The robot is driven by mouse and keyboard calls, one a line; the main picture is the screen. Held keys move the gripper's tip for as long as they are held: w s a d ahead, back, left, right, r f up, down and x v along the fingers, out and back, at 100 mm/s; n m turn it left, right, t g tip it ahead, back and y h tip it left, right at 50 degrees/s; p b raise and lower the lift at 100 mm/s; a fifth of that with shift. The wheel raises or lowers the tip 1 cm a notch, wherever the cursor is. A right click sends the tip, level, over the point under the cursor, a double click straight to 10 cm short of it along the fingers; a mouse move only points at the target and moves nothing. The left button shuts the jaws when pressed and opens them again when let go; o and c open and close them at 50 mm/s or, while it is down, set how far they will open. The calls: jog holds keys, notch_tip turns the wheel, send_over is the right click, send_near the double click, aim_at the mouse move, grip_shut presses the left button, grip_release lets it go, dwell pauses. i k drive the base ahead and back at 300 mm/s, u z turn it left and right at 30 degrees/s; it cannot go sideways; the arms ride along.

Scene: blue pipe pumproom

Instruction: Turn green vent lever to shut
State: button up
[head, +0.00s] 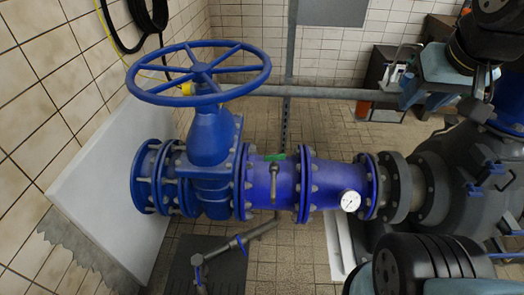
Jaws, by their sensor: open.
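The green vent lever (276,157) is a small green handle on top of the blue pipe section (285,188) in the middle of the head view. A thin grey metal fitting (274,182) stands out from the pipe just below it. My gripper (396,76) is at the upper right, well to the right of the lever and apart from it. Its jaws are open and appear empty. Part of the gripper is hard to make out against the clutter behind it.
A large blue handwheel (200,72) stands over the pipe at the left. A white-faced gauge (350,200) sits on the pipe to the lever's right. A grey horizontal pipe (320,93) runs behind. A dark grey pump housing (455,165) fills the right side.

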aim_at(274, 158)
jog(key=u, duration=0.05)
jog(key=k, duration=0.35)
jog(key=u, duration=0.4)
jog(key=i, duration=0.5)
jog(key=u, duration=0.2)
